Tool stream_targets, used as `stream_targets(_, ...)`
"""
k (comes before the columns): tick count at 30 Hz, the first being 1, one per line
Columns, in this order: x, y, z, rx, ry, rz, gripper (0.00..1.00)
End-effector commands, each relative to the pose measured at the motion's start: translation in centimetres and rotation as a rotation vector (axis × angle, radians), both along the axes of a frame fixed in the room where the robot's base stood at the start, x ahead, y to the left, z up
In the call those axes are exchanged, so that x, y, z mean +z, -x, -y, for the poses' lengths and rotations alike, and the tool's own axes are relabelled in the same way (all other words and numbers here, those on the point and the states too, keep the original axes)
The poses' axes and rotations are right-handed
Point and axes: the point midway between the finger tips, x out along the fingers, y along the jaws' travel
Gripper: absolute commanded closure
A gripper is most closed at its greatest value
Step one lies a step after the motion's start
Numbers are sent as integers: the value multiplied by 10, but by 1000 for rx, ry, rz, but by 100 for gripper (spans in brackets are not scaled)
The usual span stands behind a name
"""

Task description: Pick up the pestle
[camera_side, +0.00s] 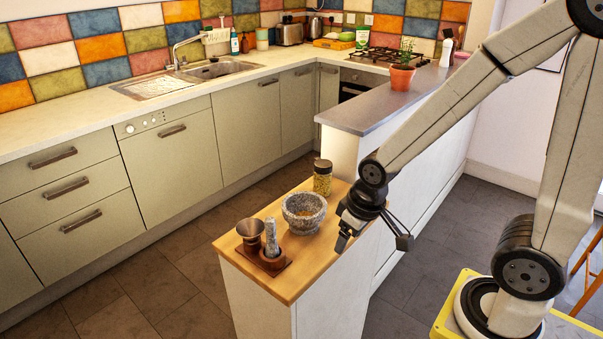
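The pestle (271,238) is grey speckled stone and stands upright near the front of the wooden counter top. Its lower end is hidden in a dark wooden holder (272,262). The grey stone mortar (297,224) stands behind it to the right, with something yellowish inside. My gripper (373,242) is open, with its two fingers spread wide and nothing seen between them. It hangs at the right edge of the counter top, to the right of the mortar and well apart from the pestle.
A brown metal cup (250,233) stands close left of the pestle. A lidded glass jar (322,180) stands behind the mortar. A raised grey ledge (385,106) with a potted plant (402,76) lies behind. The counter's front right corner (318,268) is bare.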

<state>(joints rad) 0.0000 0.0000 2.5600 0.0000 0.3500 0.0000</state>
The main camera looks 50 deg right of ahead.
Motion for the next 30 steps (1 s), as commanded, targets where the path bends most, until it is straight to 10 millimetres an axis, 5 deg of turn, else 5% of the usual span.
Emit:
stream_targets(14,3,-10,-2,-36,-10,-10,24)
stream_targets(30,34,-109,-39,-490,-87,-146,24)
